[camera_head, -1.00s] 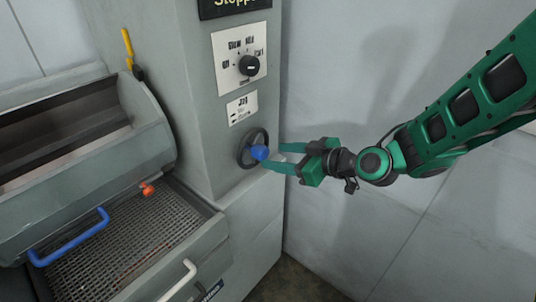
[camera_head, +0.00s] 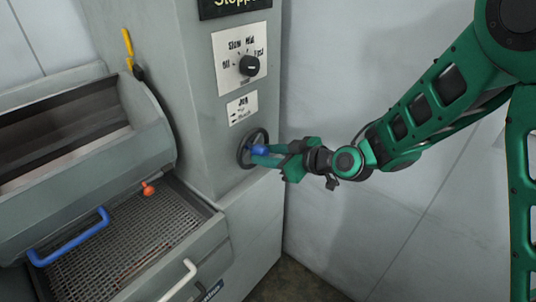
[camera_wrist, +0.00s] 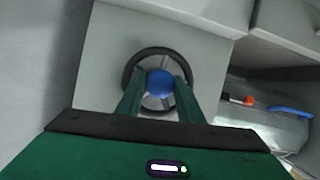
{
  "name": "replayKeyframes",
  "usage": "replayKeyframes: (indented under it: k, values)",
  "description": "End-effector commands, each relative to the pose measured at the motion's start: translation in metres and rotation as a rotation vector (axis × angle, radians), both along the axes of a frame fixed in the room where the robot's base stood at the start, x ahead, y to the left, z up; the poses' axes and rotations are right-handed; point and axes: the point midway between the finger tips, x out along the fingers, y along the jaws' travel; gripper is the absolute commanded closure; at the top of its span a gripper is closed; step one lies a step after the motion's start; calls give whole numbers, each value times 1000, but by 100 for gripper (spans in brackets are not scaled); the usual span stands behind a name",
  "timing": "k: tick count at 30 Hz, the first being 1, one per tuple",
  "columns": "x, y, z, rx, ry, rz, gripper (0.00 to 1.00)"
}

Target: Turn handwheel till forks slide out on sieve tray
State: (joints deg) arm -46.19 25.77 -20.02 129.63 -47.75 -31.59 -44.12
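The handwheel (camera_head: 245,158) is a dark ring with a blue knob (camera_head: 260,150), low on the grey machine's column. In the wrist view the handwheel (camera_wrist: 133,68) faces me, with the blue knob (camera_wrist: 159,84) near its middle. My green gripper (camera_head: 272,152) has its fingers on either side of the knob; in the wrist view the fingertips (camera_wrist: 158,82) flank it. I cannot tell whether they touch it. The sieve tray (camera_head: 125,238) is a mesh tray at the lower left. No forks can be made out on it.
A black selector dial (camera_head: 250,66) sits above the handwheel, with a "Jog" label (camera_head: 242,108) between. A blue handle (camera_head: 70,240), an orange knob (camera_head: 148,189) and a white handle (camera_head: 180,280) are around the tray. Bare wall is to the right.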

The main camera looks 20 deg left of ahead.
Motion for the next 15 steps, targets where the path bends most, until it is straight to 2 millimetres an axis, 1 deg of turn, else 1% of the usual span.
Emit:
replayKeyframes:
  k: [8, 15]
  values:
    - [3, -2, 1, 14, 31, -5, 89]
    - [5, -3, 0, 65, 154, -7, 89]
